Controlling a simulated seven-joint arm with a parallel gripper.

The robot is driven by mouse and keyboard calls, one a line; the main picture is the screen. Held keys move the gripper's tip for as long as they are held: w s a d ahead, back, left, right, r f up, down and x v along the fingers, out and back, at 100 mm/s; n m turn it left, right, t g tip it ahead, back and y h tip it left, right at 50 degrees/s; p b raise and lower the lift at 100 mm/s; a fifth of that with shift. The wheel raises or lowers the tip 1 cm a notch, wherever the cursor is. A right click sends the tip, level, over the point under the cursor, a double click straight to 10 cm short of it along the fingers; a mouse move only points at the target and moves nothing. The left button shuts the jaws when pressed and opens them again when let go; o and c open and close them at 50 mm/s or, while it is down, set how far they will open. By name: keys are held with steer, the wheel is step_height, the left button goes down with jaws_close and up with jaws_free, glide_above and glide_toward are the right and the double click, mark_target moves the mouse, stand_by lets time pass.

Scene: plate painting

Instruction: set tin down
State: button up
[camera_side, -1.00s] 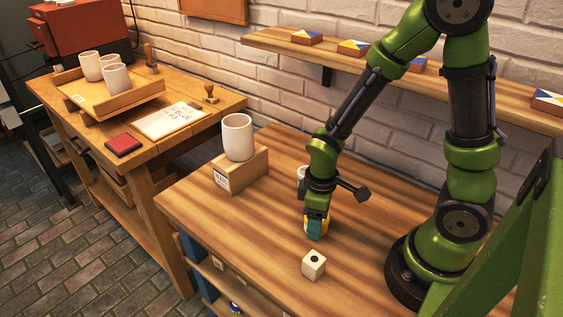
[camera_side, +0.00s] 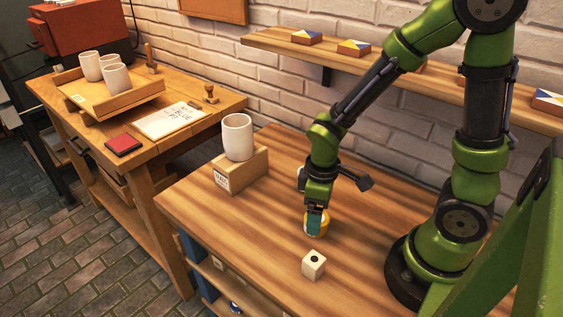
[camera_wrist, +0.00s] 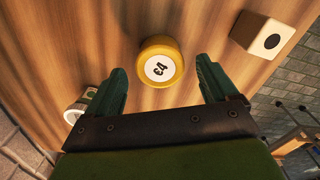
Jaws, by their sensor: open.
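The tin (camera_side: 324,226) is a short round yellow can with a white lid label. It stands upright on the wooden bench (camera_side: 270,235). In the wrist view the tin (camera_wrist: 160,62) shows from above, with a dark mark on its label. My gripper (camera_side: 314,217) is just above and around the tin in the side view, hiding part of it. In the wrist view the two green fingers of my gripper (camera_wrist: 161,68) are spread wide, with a clear gap on each side of the tin. They hold nothing.
A pale cube (camera_side: 313,264) with a dark spot sits in front of the tin. A white cup (camera_side: 238,137) stands on a wooden block (camera_side: 240,173) at the back left. A white round item (camera_wrist: 82,105) shows at the wrist view's left. The bench's left front is clear.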

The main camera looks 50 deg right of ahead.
step_height(320, 180, up, 9)
step_height(320, 180, up, 12)
steer(key=m+t+y, duration=0.2)
steer(key=m+t, duration=0.5)
steer(key=m, duration=0.2)
glide_above(323, 222)
steer(key=shift+d+f, duration=0.1)
steer(key=shift+f, duration=0.05)
